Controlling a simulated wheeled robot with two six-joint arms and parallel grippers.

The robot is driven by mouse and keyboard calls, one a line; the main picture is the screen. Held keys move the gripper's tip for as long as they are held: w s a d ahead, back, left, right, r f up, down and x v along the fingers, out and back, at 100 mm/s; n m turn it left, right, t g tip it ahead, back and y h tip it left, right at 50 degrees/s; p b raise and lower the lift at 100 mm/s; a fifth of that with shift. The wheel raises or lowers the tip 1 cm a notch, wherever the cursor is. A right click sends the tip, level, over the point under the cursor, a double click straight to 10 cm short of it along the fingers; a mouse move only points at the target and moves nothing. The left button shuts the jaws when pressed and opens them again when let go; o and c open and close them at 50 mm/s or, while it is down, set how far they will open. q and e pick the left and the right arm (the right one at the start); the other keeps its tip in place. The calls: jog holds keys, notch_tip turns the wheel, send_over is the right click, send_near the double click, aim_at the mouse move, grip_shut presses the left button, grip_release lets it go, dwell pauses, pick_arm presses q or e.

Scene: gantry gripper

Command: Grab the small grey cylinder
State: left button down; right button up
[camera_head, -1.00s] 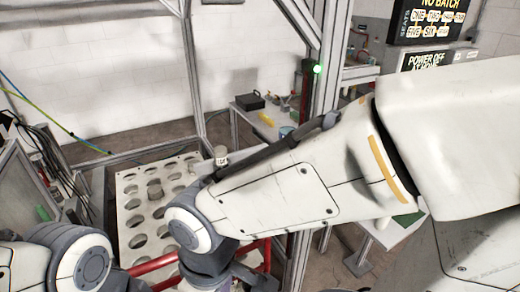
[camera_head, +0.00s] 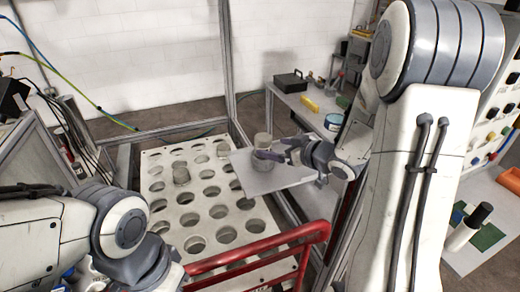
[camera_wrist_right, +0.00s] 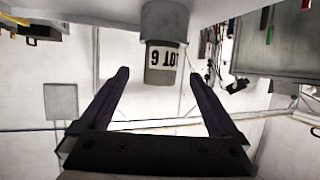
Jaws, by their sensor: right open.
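A small grey cylinder (camera_head: 263,141) stands upright by a flat grey plate (camera_head: 262,182) in the head view. In the right wrist view a grey cylinder with a printed label (camera_wrist_right: 161,62) lies ahead, between the lines of the two fingers. My right gripper (camera_head: 272,155) is at the cylinder's right side in the head view; its dark fingers stand apart in the wrist view (camera_wrist_right: 158,76).
The white perforated table (camera_head: 168,234) has rows of round holes. A red rail (camera_head: 262,245) crosses in front of it. Metal frame posts (camera_head: 228,65) stand behind. A side bench holds a black box (camera_head: 291,82) and a blue-rimmed can (camera_head: 334,121).

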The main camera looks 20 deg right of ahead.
aim_at(270, 146)
jog(key=x, duration=0.4)
jog(key=shift+w+d, duration=0.1)
jog(key=shift+d, duration=0.15)
jog(key=shift+a+p+x, duration=0.15)
jog(key=shift+p+x, duration=0.2)
jog(key=shift+x, duration=1)
jog(key=shift+a+p+x, duration=0.15)
jog(key=shift+p+x, duration=0.2)
jog(key=shift+x, duration=0.95)
grip_shut()
